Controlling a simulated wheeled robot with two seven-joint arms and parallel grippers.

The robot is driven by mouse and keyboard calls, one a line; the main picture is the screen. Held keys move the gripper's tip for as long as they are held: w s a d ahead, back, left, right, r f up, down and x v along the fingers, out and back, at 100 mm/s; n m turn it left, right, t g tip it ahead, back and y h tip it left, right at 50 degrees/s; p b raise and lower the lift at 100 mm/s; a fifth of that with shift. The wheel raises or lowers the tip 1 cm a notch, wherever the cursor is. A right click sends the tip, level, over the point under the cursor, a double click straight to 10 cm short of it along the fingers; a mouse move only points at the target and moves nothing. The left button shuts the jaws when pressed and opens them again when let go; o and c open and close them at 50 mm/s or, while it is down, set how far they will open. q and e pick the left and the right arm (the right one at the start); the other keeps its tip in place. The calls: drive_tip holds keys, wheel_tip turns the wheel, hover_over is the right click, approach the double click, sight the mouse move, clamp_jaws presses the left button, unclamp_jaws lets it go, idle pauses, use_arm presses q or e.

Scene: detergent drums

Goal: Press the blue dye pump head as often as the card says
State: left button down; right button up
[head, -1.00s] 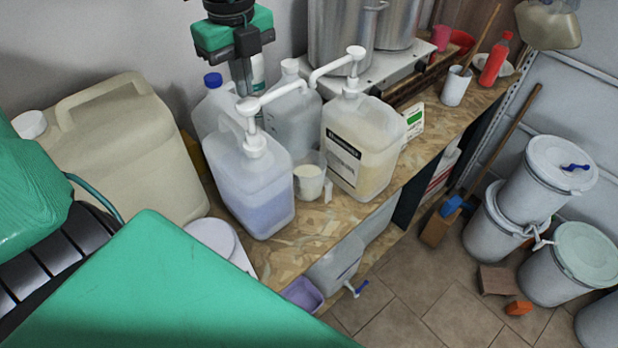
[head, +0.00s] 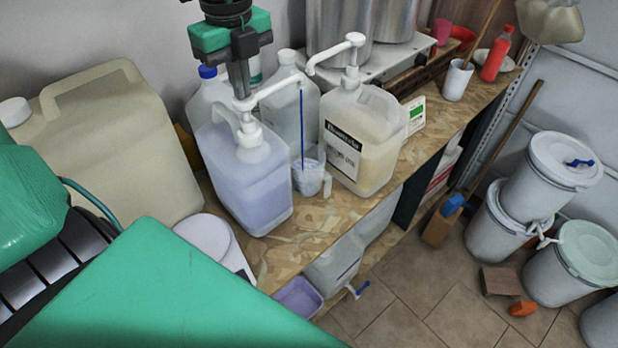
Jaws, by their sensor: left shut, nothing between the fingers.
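The blue dye jug (head: 245,185) is translucent with bluish liquid and stands on the wooden bench. Its white pump head (head: 262,96) has a long spout reaching right. My left gripper (head: 242,98) is shut and points down onto the pump head, seemingly touching it. A thin blue stream (head: 302,125) falls from the spout into a clear measuring cup (head: 308,178), whose contents look bluish. A small white card with a green patch (head: 415,114) stands behind the cream jug; its writing is too small to read. My right gripper is out of view.
A cream jug with a white pump (head: 358,140) stands right of the cup. A clear jug (head: 296,110) and a blue-capped jug (head: 207,88) stand behind. A large beige canister (head: 120,150) is at left. Steel pots (head: 345,25) stand at the back.

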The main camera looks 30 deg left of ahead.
use_arm(q)
drive_tip(key=shift+f+b, duration=1)
drive_tip(key=shift+f, duration=0.15)
drive_tip(key=shift+r+p, duration=0.45)
drive_tip(key=shift+r, duration=0.3)
drive_tip(key=shift+r+p, duration=0.8)
drive_tip(key=shift+r, duration=1.45)
drive_tip(key=shift+f, duration=0.1)
